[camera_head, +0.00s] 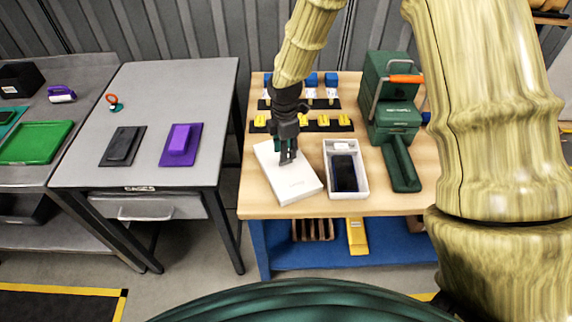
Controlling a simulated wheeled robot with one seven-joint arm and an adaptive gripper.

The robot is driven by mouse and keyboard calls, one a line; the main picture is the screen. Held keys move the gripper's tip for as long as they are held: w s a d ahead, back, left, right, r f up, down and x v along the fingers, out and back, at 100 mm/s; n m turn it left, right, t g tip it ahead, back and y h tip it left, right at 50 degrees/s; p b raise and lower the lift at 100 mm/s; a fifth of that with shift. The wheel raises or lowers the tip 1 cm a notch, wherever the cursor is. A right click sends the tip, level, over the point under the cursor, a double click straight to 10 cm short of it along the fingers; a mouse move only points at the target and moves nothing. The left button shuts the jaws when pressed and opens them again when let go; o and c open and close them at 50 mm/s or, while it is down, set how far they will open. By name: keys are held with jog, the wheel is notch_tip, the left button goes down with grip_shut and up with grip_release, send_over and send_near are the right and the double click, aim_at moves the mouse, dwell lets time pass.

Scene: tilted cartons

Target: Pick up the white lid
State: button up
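The white lid (298,184) lies on the wooden table, turned at a slant, left of an open white box. My gripper (288,159) is directly over the lid's upper middle, pointing down, with its fingertips at or just above the lid's surface. The fingers look close together, but their gap is too small to judge. I cannot tell whether they touch the lid. The open white box (361,188) holds a dark phone-like item (344,173) and a small white piece.
On the wooden table (257,207), a green machine with an orange handle (407,79) stands right of the box. Dark racks with yellow pieces (304,122) lie behind the lid. A grey table (85,176) with black and purple items is at left.

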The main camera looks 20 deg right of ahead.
aim_at(286, 165)
jog(key=shift+d+f+p, duration=0.15)
jog(key=shift+f+p, duration=0.55)
jog(key=shift+f, duration=1.5)
grip_shut()
